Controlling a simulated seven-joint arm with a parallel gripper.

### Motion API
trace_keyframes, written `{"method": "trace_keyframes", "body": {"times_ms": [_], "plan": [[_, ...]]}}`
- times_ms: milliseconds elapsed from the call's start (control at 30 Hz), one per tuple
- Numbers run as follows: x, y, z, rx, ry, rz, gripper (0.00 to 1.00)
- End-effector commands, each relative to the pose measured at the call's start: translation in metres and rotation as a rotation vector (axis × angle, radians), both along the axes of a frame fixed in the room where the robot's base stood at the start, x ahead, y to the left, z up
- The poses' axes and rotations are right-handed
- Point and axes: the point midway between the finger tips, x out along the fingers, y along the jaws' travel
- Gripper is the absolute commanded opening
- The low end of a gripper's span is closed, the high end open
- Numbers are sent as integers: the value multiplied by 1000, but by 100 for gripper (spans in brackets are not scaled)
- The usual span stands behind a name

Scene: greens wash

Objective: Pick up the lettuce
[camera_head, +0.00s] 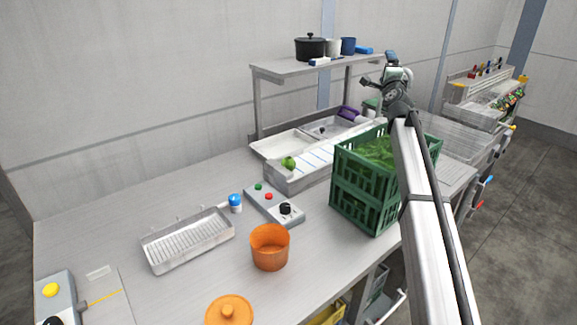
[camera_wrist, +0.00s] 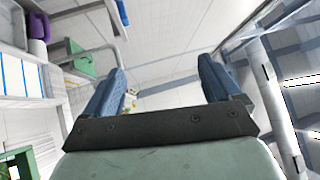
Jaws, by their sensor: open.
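Leafy green matter, which looks like lettuce (camera_head: 376,151), fills the top of a dark green slatted crate (camera_head: 362,205) on the counter. Single heads cannot be told apart. A small round green item (camera_head: 288,163) lies at the near left end of the pale tray; I cannot tell what it is. My gripper (camera_wrist: 164,82) is open and empty, its two blue-grey fingers wide apart. In the head view it is raised above and behind the crate, apart from the greens. The wrist view shows no lettuce clearly; my arm hides the crate's right side.
A sink (camera_head: 322,129) lies behind the crate, under a shelf (camera_head: 320,66) with a black pot (camera_head: 310,47).

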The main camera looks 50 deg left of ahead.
Motion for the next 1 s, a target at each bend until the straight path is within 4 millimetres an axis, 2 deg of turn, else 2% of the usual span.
{"method": "trace_keyframes", "body": {"times_ms": [33,200,300,433,600,700,833,1000], "plan": [[-9,28,-7,-61,16,60,91],[-51,100,-45,-295,81,245,91],[-77,133,-70,-439,128,338,91],[-111,164,-103,-633,197,440,91],[-155,189,-144,-897,299,538,91],[-180,195,-164,-1054,367,575,91],[-210,195,-183,-1259,463,600,91],[-242,186,-195,-1493,585,592,91]]}}
